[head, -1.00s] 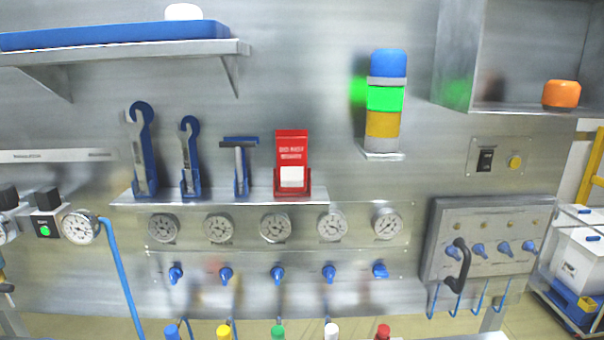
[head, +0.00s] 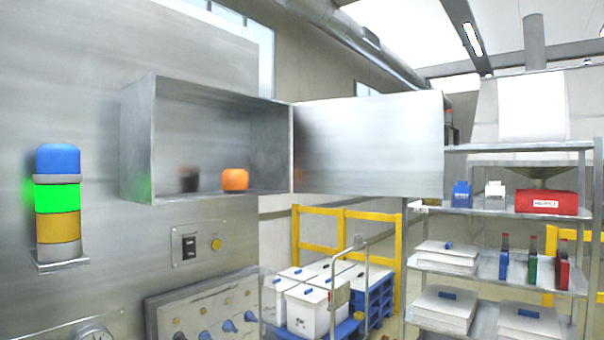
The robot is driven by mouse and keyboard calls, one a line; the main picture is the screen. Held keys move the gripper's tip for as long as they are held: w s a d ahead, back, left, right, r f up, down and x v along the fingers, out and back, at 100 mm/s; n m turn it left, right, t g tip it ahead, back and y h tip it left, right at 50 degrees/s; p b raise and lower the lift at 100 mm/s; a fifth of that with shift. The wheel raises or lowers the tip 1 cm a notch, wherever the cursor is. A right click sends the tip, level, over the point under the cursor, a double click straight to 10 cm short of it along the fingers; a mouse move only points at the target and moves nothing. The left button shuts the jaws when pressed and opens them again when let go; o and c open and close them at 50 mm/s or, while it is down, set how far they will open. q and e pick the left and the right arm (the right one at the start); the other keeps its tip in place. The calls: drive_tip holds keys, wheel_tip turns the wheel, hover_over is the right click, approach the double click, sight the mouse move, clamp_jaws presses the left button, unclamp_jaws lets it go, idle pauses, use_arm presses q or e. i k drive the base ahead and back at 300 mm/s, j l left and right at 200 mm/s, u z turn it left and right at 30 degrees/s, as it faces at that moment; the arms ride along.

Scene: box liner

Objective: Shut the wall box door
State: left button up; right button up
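The wall box (head: 138,140) is a grey metal box fixed to the steel wall, left of the middle in the head view. Its front is open and an orange object (head: 235,180) sits inside on its floor. The wall box door (head: 370,145) is a flat metal panel hinged at the box's right edge. It stands wide open, swung out to the right. Neither of my grippers shows in the head view.
A stack light (head: 58,225) sticks out from the wall at left. A control panel (head: 200,310) with blue knobs is below the box. A trolley with white bins (head: 308,310), yellow railings (head: 320,228) and a loaded shelf rack (head: 480,270) stand at right.

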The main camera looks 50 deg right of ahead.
sight(393, 145)
drive_tip(key=l+u, duration=0.15)
drive_tip(key=l, duration=0.4)
drive_tip(key=l+u, duration=0.1)
drive_tip(key=l, duration=0.5)
drive_tip(key=l+u, duration=0.15)
drive_tip(key=l, duration=0.4)
drive_tip(key=k+l+u, duration=0.15)
drive_tip(key=l, duration=0.4)
drive_tip(key=l+u, duration=0.1)
drive_tip(key=l, duration=0.5)
drive_tip(key=k+l+u, duration=0.15)
drive_tip(key=l, duration=0.4)
drive_tip(key=k+l+u, duration=0.15)
drive_tip(key=l, duration=0.35)
drive_tip(key=k+l+u, duration=0.1)
drive_tip(key=l, duration=0.45)
